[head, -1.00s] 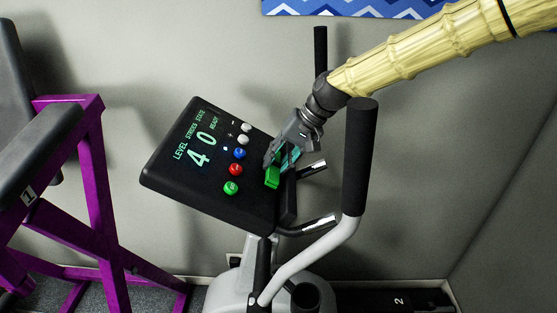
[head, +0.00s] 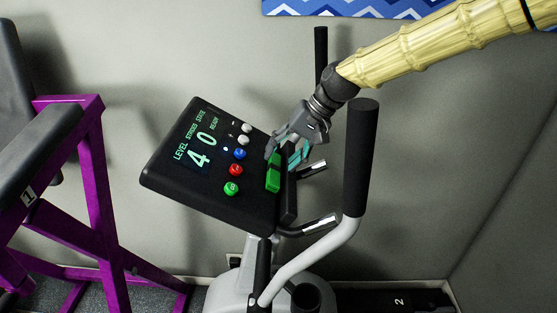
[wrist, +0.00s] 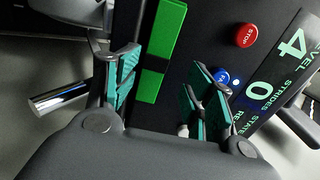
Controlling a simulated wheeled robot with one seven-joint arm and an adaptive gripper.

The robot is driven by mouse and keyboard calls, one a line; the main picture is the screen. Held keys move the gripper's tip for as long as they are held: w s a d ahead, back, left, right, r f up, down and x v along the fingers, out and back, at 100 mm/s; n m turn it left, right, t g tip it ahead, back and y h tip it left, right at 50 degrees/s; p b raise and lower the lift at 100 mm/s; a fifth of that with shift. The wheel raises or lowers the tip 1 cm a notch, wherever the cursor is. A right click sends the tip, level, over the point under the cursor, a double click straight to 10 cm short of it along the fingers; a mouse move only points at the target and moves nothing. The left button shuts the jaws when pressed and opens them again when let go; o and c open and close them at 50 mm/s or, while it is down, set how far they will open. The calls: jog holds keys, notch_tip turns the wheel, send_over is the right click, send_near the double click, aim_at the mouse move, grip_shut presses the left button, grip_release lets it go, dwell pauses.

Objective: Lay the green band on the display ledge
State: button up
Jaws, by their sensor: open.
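The green band (head: 272,174) is a flat bright green strip. It lies along the right edge of the black exercise-bike console (head: 214,203), beside the coloured buttons. My gripper (head: 284,154) is open just above the band's upper end, with teal finger pads. In the wrist view the band's near end lies between the spread fingers (wrist: 166,88), apart from both pads. A raised dark ledge (head: 288,203) runs along the console's right edge.
The console has a lit display (head: 197,142), a red button (head: 235,170), a blue button (head: 240,154) and a green button (head: 231,188). Black-gripped handlebars (head: 360,160) stand close right of my gripper. A purple-framed bench (head: 97,180) stands at left.

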jog(key=v, duration=0.9)
jog(key=shift+r, duration=0.2)
jog(key=shift+f, duration=0.15)
